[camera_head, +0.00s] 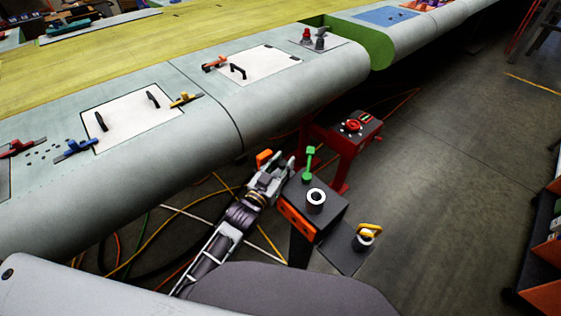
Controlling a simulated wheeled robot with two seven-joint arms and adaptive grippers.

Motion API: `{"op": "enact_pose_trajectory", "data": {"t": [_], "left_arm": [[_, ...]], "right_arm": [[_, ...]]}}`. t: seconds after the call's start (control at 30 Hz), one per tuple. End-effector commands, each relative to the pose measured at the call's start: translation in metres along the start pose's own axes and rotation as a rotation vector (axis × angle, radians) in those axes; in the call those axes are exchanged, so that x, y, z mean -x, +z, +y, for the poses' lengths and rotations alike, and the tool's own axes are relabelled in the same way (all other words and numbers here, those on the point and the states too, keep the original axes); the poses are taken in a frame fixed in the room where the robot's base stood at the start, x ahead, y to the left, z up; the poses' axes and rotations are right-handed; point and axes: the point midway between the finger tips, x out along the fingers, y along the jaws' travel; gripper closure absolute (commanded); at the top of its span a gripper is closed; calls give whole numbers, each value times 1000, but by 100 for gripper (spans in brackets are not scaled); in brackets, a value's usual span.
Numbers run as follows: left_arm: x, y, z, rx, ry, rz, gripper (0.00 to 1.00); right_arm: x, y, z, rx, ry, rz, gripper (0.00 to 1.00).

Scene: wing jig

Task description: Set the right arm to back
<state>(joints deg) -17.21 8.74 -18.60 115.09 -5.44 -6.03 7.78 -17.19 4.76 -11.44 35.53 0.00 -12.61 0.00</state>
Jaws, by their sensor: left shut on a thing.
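My left gripper (276,168) reaches up from the lower left, beside the front edge of the wing (330,75). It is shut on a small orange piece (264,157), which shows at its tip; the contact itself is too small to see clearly. The gripper is just left of a dark stand (330,205) with an upright green handle (309,163) and a white-rimmed socket (316,199). My right arm and right gripper are not in view.
A lower dark plate with a yellow-handled piece (367,236) stands right of the stand. A red stand (345,140) with a red knob is behind. Cables (150,240) lie under the wing. A shelf (545,255) is at far right; the floor (450,180) between is clear.

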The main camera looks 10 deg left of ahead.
Motion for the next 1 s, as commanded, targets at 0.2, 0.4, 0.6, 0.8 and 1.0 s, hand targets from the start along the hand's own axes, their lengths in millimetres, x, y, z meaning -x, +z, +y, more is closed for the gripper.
{"op": "enact_pose_trajectory", "data": {"t": [0.2, 0.4, 0.6, 0.8, 1.0], "left_arm": [[1, 4, 5, 5, 6, -6, 100], [1, 4, 5, 5, 7, -6, 55], [1, 2, 4, 4, 5, -3, 48], [1, 1, 3, 3, 4, -2, 48], [5, 2, 3, 2, 3, -2, 48]], "right_arm": [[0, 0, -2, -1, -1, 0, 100], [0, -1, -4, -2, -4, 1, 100], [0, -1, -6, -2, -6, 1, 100], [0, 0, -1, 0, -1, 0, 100], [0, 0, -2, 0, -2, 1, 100]]}}
